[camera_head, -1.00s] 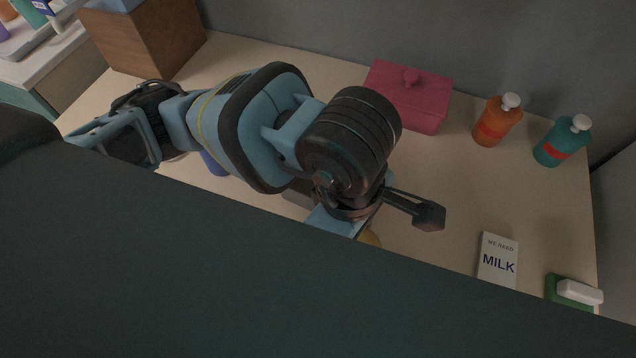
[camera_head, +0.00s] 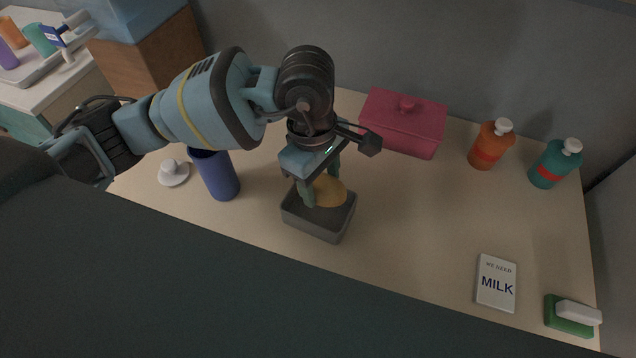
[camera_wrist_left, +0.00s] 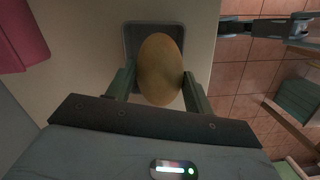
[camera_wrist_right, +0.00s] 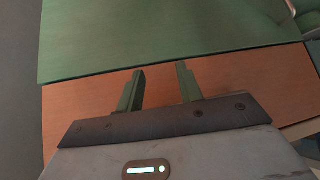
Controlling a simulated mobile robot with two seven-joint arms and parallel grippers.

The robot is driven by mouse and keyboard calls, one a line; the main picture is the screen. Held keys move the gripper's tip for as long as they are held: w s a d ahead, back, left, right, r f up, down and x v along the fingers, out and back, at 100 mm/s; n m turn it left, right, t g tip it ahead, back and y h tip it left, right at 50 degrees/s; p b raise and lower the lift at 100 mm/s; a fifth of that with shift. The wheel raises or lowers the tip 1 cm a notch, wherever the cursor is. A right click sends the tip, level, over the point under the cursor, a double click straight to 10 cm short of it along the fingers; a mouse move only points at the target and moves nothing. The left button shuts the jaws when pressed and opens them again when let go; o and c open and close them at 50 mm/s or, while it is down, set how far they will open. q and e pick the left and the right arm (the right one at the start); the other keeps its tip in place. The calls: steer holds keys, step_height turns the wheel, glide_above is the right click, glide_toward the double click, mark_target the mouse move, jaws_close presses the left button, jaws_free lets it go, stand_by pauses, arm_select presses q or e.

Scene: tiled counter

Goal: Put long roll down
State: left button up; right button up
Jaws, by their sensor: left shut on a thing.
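The long roll (camera_head: 329,190) is a tan, oval bread roll. My left gripper (camera_head: 320,190) is shut on it, with one finger on either side, directly over a grey rectangular tin (camera_head: 318,222). In the left wrist view the roll (camera_wrist_left: 160,68) sits between the two fingers (camera_wrist_left: 155,84), with the grey tin (camera_wrist_left: 131,42) behind it. The roll's lower part is hidden by the tin's near wall in the head view, and I cannot tell whether it touches the tin's floor. My right gripper (camera_wrist_right: 160,88) is open and empty, facing a green panel and an orange-brown surface.
A blue cup (camera_head: 217,175) and a small white lidded item (camera_head: 173,173) stand left of the tin. A red lidded box (camera_head: 403,122), an orange bottle (camera_head: 490,147) and a teal bottle (camera_head: 554,164) stand behind. Counter between is clear.

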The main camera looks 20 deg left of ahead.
mark_target(318, 187)
arm_select(q)
steer(key=shift+w+a, duration=0.3)
steer(key=shift+w, duration=0.1)
step_height(318, 187, down, 4)
steer(key=shift+w+a+r, duration=0.1)
steer(key=shift+w+r, duration=0.05)
steer(key=shift+f, duration=0.4)
steer(key=shift+f, duration=0.2)
steer(key=o, duration=1)
steer(key=shift+r, duration=0.1)
